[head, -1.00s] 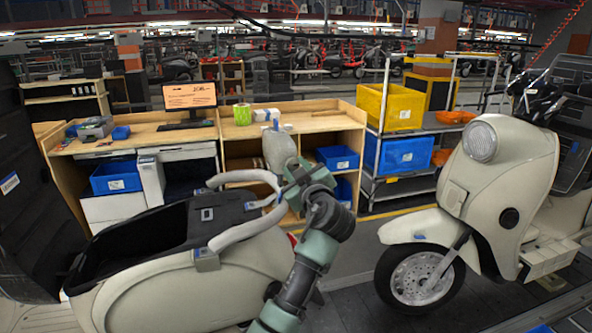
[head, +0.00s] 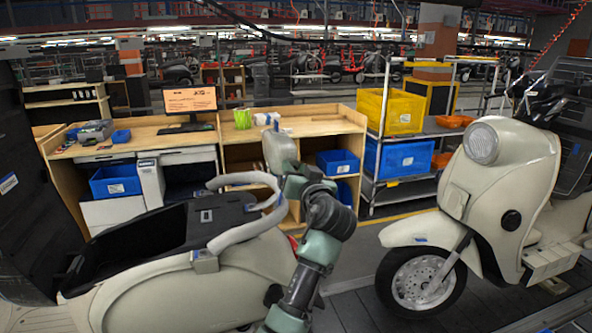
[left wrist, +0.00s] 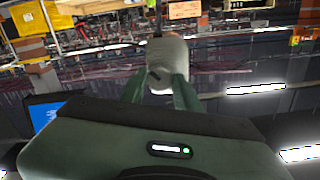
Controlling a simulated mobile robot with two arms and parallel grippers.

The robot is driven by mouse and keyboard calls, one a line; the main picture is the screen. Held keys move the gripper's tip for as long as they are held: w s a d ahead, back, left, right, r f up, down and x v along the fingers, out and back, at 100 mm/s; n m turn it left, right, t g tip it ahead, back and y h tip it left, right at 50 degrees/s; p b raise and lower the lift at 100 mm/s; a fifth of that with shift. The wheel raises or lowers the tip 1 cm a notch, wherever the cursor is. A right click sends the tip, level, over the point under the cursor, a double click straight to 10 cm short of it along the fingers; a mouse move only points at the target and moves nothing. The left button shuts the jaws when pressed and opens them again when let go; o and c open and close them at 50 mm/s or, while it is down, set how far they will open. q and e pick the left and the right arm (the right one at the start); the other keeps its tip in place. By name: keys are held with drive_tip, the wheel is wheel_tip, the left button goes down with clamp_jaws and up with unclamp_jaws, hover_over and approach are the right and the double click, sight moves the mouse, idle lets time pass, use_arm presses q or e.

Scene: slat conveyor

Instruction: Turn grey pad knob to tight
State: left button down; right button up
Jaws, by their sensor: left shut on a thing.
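My left gripper (left wrist: 160,93) is shut on a pale grey, rounded piece (left wrist: 168,60), which stands out beyond its two green fingers in the left wrist view. A dark mark shows on the piece between the fingers. In the head view the pale grey piece (head: 278,150) shows above my left gripper (head: 288,170), just right of the curved white grab rail (head: 240,178) on the near scooter (head: 200,285). I cannot tell whether the piece touches the rail. No separate knob can be made out. My right gripper is in neither view.
A second scooter (head: 510,195) stands at right. Dark slatted floor (head: 370,310) lies between the scooters.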

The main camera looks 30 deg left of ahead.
use_arm(q)
drive_tip(key=m+p, duration=0.1)
drive_tip(key=m, duration=0.2)
drive_tip(key=m+p, duration=0.1)
drive_tip(key=m, duration=0.1)
drive_tip(key=shift+r+m, duration=0.1)
drive_tip(key=shift+m, duration=0.2)
drive_tip(key=m+p, duration=0.2)
drive_tip(key=m, duration=0.1)
drive_tip(key=shift+m, duration=0.3)
drive_tip(key=m+p, duration=0.1)
drive_tip(key=m, duration=0.1)
drive_tip(key=shift+m, duration=0.4)
drive_tip(key=m, duration=0.3)
drive_tip(key=shift+m, duration=0.3)
drive_tip(key=m, duration=0.3)
drive_tip(key=shift+m, duration=0.3)
drive_tip(key=m, duration=0.6)
drive_tip(key=shift+m, duration=0.4)
